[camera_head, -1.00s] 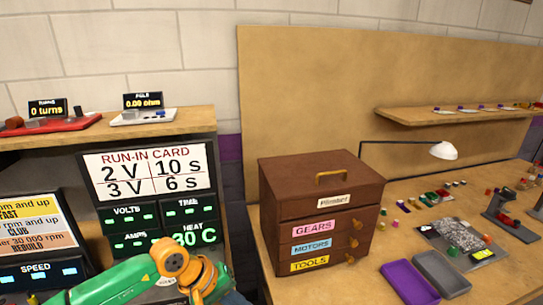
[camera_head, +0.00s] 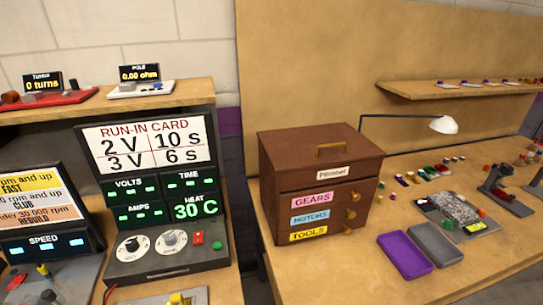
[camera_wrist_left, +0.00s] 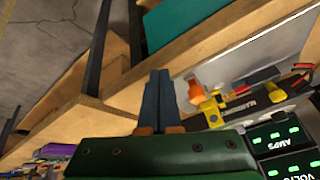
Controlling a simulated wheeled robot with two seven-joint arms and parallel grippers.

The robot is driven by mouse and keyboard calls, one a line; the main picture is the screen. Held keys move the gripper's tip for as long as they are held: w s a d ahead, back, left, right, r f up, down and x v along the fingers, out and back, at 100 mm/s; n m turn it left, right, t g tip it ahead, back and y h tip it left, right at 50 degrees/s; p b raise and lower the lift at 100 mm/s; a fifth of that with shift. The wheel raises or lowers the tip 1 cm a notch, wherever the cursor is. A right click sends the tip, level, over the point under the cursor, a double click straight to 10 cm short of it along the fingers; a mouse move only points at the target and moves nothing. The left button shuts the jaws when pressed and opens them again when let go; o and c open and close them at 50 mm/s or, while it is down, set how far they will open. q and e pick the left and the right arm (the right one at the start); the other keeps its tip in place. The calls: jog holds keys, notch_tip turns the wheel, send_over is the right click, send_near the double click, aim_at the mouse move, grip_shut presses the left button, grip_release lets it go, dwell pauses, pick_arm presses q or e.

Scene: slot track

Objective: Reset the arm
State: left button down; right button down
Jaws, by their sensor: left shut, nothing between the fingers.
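My left gripper (camera_wrist_left: 160,85) shows in the left wrist view. Its two dark blue fingers lie side by side, shut and empty, over the wooden bench edge (camera_wrist_left: 118,118). My left arm does not show in the head view now. My right gripper is in neither view.
The run-in panel (camera_head: 160,190) with dials stands at the left of the head view. A brown drawer cabinet (camera_head: 285,185) stands on the right bench, beside a purple tray (camera_head: 402,265) and a grey tray (camera_head: 436,247). A lamp (camera_head: 443,124) and small parts lie behind.

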pick_arm(q)
jog(key=s+f+n+g, duration=0.15)
jog(key=s+f, duration=0.25)
jog(key=f, duration=0.6)
jog(key=s+f+g, duration=0.2)
jog(key=s+f, duration=0.1)
jog(key=f, duration=0.7)
jog(key=s+a+f, duration=0.2)
jog(key=s+f, duration=0.6)
jog(key=s, duration=0.3)
jog(key=shift+a+g, duration=0.15)
jog(key=shift+g, duration=0.2)
jog(key=shift+m, duration=0.25)
